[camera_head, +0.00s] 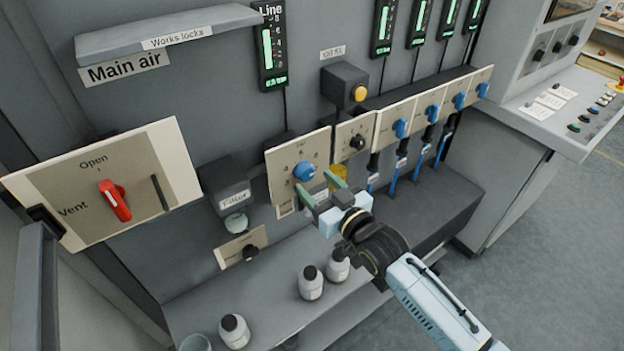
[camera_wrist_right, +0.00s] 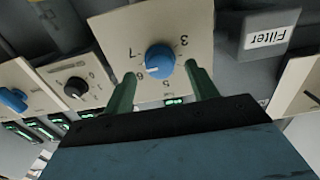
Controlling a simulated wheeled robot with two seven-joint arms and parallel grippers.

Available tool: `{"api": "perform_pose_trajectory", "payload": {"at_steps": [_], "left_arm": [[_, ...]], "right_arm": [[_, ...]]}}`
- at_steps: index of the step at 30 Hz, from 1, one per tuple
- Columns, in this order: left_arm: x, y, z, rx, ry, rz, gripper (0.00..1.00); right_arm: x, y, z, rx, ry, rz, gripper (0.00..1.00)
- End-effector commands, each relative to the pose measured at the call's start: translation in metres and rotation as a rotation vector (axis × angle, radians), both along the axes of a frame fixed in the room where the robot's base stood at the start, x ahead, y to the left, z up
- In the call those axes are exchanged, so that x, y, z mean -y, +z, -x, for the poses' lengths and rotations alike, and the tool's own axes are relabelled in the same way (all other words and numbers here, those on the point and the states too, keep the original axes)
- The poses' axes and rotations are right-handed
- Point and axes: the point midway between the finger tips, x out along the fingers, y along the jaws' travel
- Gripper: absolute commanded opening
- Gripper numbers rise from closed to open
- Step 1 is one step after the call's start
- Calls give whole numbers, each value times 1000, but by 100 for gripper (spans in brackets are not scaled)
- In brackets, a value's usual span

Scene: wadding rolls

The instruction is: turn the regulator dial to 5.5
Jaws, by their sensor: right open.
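The regulator dial is a round blue knob (camera_head: 304,171) on a cream plate (camera_head: 284,186) below the Line gauge. In the right wrist view the blue knob (camera_wrist_right: 160,60) appears upside down, with printed numbers around it, 3 and 7 among them. A white mark on the knob points down and left in that view, toward the 5 and 6 side. My right gripper (camera_head: 318,184) is open just in front of the plate, its green fingers on either side of the knob's lower part in the wrist view. Contact cannot be told. My left gripper is out of view.
A small black knob (camera_head: 357,142) and several blue valve handles sit to the right. A filter (camera_head: 232,196) and a red Vent/Open handle (camera_head: 115,200) are to the left. White bottles (camera_head: 311,283) stand on the shelf below my right gripper.

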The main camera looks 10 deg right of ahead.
Motion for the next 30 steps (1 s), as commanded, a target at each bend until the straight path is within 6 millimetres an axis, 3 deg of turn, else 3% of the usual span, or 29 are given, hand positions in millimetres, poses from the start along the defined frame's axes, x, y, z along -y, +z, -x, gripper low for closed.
{"api": "perform_pose_trajectory", "payload": {"at_steps": [6,16,26,30], "left_arm": [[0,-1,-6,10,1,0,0],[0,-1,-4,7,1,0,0],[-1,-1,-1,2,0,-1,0],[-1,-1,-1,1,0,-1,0]], "right_arm": [[-8,0,-21,0,0,0,58],[-10,0,-24,-1,0,0,58],[-10,0,-23,0,0,0,16],[-9,0,-23,0,0,3,14]]}}
